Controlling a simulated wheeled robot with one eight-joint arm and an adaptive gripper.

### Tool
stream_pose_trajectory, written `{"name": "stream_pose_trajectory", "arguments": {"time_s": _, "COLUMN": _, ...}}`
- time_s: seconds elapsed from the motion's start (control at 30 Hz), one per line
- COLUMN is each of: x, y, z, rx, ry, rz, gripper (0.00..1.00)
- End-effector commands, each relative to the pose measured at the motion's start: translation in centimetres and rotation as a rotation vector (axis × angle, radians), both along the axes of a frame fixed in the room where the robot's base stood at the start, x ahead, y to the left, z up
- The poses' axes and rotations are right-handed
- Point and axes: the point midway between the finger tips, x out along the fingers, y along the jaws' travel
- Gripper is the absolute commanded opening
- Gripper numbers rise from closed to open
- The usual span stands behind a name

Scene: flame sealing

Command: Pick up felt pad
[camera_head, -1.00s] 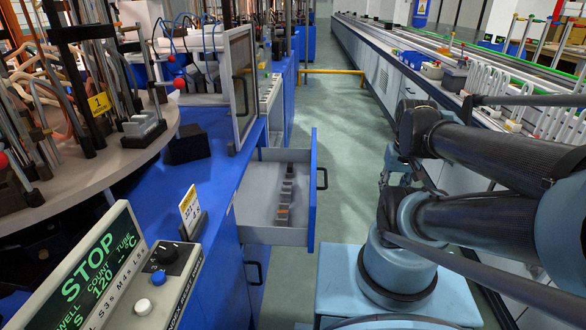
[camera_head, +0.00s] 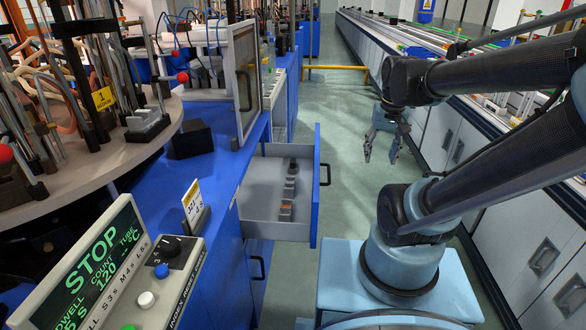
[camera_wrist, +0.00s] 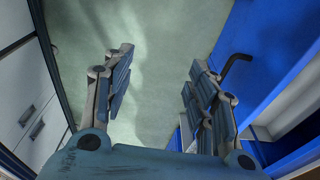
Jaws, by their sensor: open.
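An open drawer (camera_head: 245,212) with a blue front juts from the blue bench. A row of several small dark grey blocks (camera_head: 289,188) lies in it, some with orange marks. I cannot tell whether one of them is the felt pad. My gripper (camera_head: 380,158) hangs open and empty over the aisle, to the right of the drawer. In the wrist view my gripper (camera_wrist: 160,68) has its two fingers wide apart with only green floor between them. The drawer's blue front (camera_wrist: 245,50) and dark handle (camera_wrist: 235,65) lie just right of the fingers.
A long white bench (camera_head: 440,85) with cabinet doors runs along the right. A control box (camera_head: 140,285) reading STOP and a round turntable (camera_head: 130,150) with rods stand at the left. A framed screen (camera_head: 247,85) stands behind the drawer. The aisle floor (camera_head: 340,120) is free.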

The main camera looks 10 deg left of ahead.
Motion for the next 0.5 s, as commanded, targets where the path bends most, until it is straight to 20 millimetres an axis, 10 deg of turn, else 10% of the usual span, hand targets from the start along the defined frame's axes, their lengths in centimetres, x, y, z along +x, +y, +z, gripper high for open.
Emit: {"name": "stream_pose_trajectory", "arguments": {"time_s": 0.5, "x": 9.0, "y": 8.9, "z": 3.1, "rx": 0.005, "ry": 0.059, "rz": 0.018, "gripper": 0.53}}
